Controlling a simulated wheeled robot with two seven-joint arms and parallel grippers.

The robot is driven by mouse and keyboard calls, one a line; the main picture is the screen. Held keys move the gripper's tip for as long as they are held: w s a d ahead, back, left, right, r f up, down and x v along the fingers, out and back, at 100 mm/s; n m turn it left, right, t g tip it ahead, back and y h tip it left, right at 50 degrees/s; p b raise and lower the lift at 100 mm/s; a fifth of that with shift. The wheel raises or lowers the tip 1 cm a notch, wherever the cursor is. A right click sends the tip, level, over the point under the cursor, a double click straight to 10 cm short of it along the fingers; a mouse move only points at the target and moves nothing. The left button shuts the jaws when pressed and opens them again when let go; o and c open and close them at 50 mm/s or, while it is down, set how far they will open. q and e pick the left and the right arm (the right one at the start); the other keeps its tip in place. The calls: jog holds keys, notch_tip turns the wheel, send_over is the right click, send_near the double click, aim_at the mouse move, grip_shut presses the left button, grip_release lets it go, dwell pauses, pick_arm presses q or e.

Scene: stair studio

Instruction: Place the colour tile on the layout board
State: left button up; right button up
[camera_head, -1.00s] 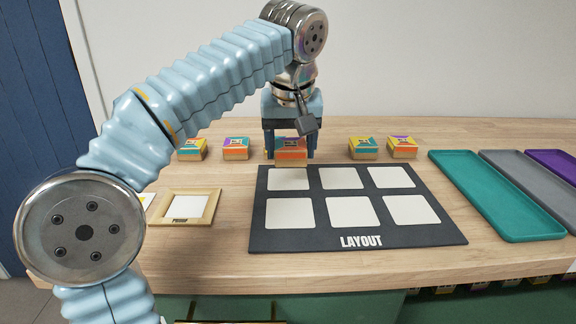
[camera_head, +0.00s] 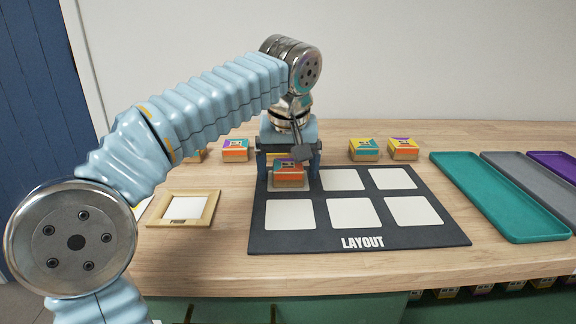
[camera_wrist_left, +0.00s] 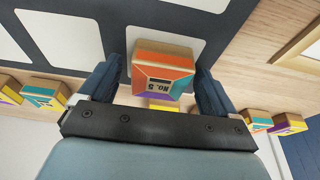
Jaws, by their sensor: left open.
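The colour tile (camera_head: 290,173), a wooden block with an orange, teal and purple top, is at the back left white square of the dark layout board (camera_head: 362,243). In the left wrist view the tile (camera_wrist_left: 163,72), marked No. 5, sits between the spread fingers with gaps on both sides. My right gripper is not in view.
More tiles stand along the back, such as one at left (camera_head: 236,149) and two at right (camera_head: 364,149). A wooden frame (camera_head: 209,209) lies left of the board. A teal tray (camera_head: 497,195), grey tray (camera_head: 535,191) and purple tray (camera_head: 553,164) lie right. The other board squares are empty.

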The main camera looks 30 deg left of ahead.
pick_arm(q)
jog(key=shift+r, duration=0.5)
jog(key=p+v, duration=0.3)
jog(key=v, duration=0.8)
jog(key=shift+s+p, duration=0.15)
jog(key=shift+p, duration=0.2)
